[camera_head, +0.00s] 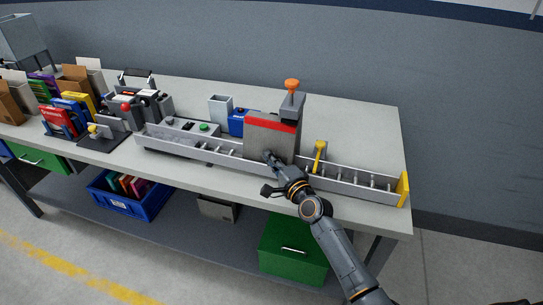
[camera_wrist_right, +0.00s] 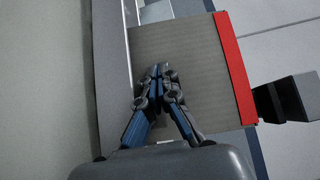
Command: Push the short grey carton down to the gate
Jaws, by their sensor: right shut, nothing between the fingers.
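The grey carton (camera_head: 270,140) has a red band along its top and stands upright on the roller track (camera_head: 352,182). My right gripper (camera_head: 268,157) is shut and empty, with its fingertips at the carton's near face. In the right wrist view, the shut fingertips (camera_wrist_right: 160,72) lie over the carton's plain grey face (camera_wrist_right: 195,60); I cannot tell whether they touch it. A yellow plate (camera_head: 403,189) closes the right end of the track, and a yellow upright piece (camera_head: 319,156) stands at the track right of the carton. My left gripper is out of view.
A grey device with an orange knob (camera_head: 292,86) stands right behind the carton. A control box with a green button (camera_head: 204,127) and a blue item (camera_head: 237,122) stand behind the track. Books and boxes crowd the bench's left. The track right of the carton holds only rollers.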

